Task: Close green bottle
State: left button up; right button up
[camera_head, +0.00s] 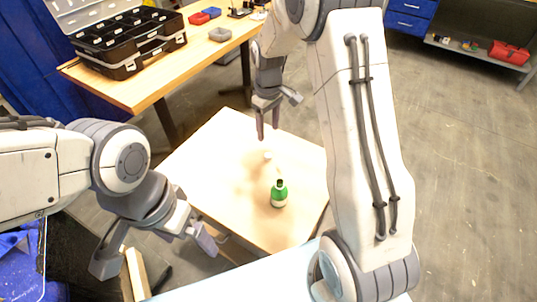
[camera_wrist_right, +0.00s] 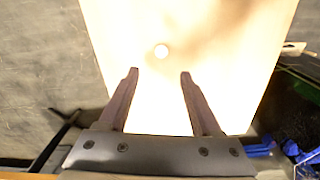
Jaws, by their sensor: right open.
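The green bottle (camera_head: 279,195) stands upright on the small wooden table, with a pale label band and a dark neck top. A small round white thing, which looks like a cap (camera_head: 267,155), lies on the table behind the bottle. It also shows in the right wrist view (camera_wrist_right: 161,51), beyond my fingertips and in line with the gap between them. My right gripper (camera_head: 267,131) points down above the table behind the cap, open and empty. My left gripper (camera_head: 205,239) is off the table's front left edge; I cannot tell its opening.
The small table (camera_head: 215,150) is otherwise clear. A workbench (camera_head: 135,92) at the back left holds a black organizer case (camera_head: 125,45) and small bins. A red toolbox (camera_head: 509,52) sits on a shelf at the far right. Blue items (camera_wrist_right: 262,147) show at the right wrist view's right edge.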

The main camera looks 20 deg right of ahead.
send_over(268, 155)
jog(key=shift+d+f, duration=0.1)
jog(key=shift+f, duration=2.55)
notch_tip(268, 155, down, 5)
jog(key=shift+f, duration=0.1)
grip_shut()
